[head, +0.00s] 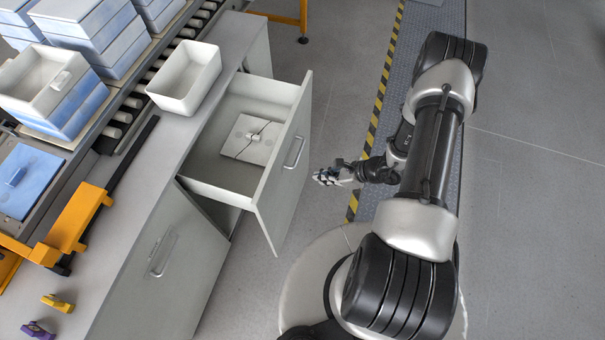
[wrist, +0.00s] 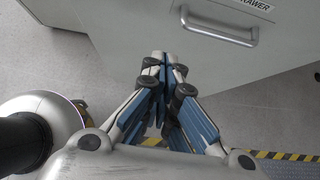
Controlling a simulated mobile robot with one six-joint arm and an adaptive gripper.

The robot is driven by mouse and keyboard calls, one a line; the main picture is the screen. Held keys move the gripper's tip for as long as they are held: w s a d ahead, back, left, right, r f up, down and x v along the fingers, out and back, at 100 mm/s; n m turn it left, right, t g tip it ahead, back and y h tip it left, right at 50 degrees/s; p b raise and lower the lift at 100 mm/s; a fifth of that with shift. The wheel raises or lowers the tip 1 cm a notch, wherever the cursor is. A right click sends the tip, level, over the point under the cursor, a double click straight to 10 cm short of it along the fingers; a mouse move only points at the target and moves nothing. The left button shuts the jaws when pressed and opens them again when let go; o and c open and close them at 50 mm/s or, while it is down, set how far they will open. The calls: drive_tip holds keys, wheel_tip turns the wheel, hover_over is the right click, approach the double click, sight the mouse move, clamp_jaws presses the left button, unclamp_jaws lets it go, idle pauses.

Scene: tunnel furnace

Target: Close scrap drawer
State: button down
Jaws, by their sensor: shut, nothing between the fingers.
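The scrap drawer (head: 238,178) is pulled out of the grey cabinet in the head view. A white square piece (head: 250,138) with a dark crack across it lies inside. The drawer front (head: 278,186) has a metal handle (head: 294,152). My gripper (head: 322,177) is shut and empty, to the right of the drawer front and apart from it. In the wrist view the shut fingertips (wrist: 163,58) point toward the drawer front (wrist: 145,55), with its handle (wrist: 222,30) to the upper right. A label ending in "RAWER" is partly cut off there.
A white bin (head: 185,78) stands on the counter beside the conveyor, which carries blue and white stacked pieces. A closed cabinet door (head: 165,265) is left of the drawer. Yellow-black floor striping (head: 378,105) runs behind my arm. Grey floor is free between the drawer and my arm.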

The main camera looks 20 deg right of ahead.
drive_tip(key=b, duration=0.2)
approach(282, 179)
wheel_tip(282, 179, down, 4)
drive_tip(key=shift+w+a+r+b, duration=0.15)
drive_tip(key=shift+w+a, duration=0.25)
drive_tip(key=shift+a, duration=0.2)
drive_tip(key=shift+w+a+r+b, duration=0.1)
drive_tip(key=shift+w+a+b, duration=0.05)
drive_tip(key=shift+w+a, duration=0.4)
drive_tip(key=shift+a, duration=0.15)
